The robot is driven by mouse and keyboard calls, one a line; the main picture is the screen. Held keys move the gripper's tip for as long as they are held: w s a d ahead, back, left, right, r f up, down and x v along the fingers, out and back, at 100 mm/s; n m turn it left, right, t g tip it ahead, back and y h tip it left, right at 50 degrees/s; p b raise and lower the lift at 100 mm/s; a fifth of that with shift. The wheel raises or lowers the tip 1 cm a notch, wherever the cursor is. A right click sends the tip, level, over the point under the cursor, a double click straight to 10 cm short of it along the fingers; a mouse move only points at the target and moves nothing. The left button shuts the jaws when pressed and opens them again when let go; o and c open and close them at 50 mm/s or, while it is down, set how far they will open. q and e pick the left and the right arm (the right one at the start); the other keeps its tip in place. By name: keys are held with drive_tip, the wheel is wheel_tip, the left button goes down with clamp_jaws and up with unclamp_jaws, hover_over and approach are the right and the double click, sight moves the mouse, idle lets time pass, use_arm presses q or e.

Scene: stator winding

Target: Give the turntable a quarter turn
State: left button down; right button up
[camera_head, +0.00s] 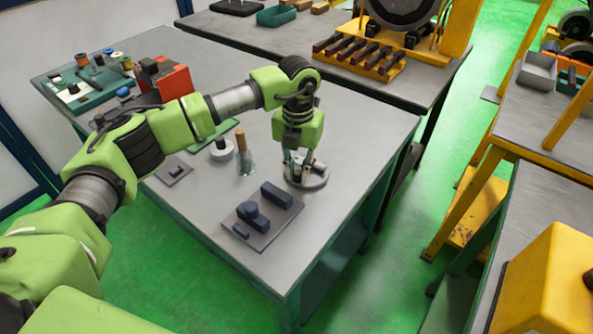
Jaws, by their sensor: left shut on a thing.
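The turntable (316,181) is a low grey disc on the table, right of the middle. My left gripper (301,170) points down at it from above. Its fingers are shut on a small part standing on the disc, which they mostly hide. I cannot tell the part's full shape. My right gripper is not in view.
A grey plate with dark blocks (262,237) lies in front of the turntable. A brush (243,150), a white round thing (222,152) and a small plate (174,171) stand to the left. An orange box (176,82) is behind my arm. The table (350,135) is bare right of the turntable.

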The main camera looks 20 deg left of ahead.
sight(322, 177)
use_arm(q)
drive_tip(key=shift+d+n+b, duration=0.3)
drive_tip(key=shift+d+n, duration=0.25)
drive_tip(key=shift+n, duration=0.75)
drive_tip(key=shift+d+n+b, duration=0.25)
drive_tip(key=shift+d+n, duration=0.3)
drive_tip(key=shift+n, duration=0.75)
drive_tip(key=shift+w+d+r+n+b, duration=0.15)
drive_tip(key=shift+d+n, duration=0.15)
drive_tip(key=shift+n, duration=0.5)
drive_tip(key=shift+w+d+f+n+b, duration=0.15)
drive_tip(key=shift+d+n, duration=0.15)
drive_tip(key=shift+n, duration=0.5)
drive_tip(key=shift+w+d+r+n+b, duration=0.15)
drive_tip(key=shift+d+n, duration=0.15)
drive_tip(key=shift+n, duration=0.5)
drive_tip(key=shift+w+d+n, duration=0.3)
drive_tip(key=shift+n, duration=0.65)
drive_tip(key=shift+w+d+n, duration=0.25)
drive_tip(key=shift+w+n, duration=0.05)
drive_tip(key=shift+n, duration=0.65)
drive_tip(key=shift+w+d+n, duration=0.2)
drive_tip(key=shift+w+n, duration=0.2)
drive_tip(key=shift+n, duration=0.7)
drive_tip(key=shift+w+n, duration=0.1)
drive_tip(key=shift+n, duration=0.2)
drive_tip(key=c, duration=1.9)
unclamp_jaws()
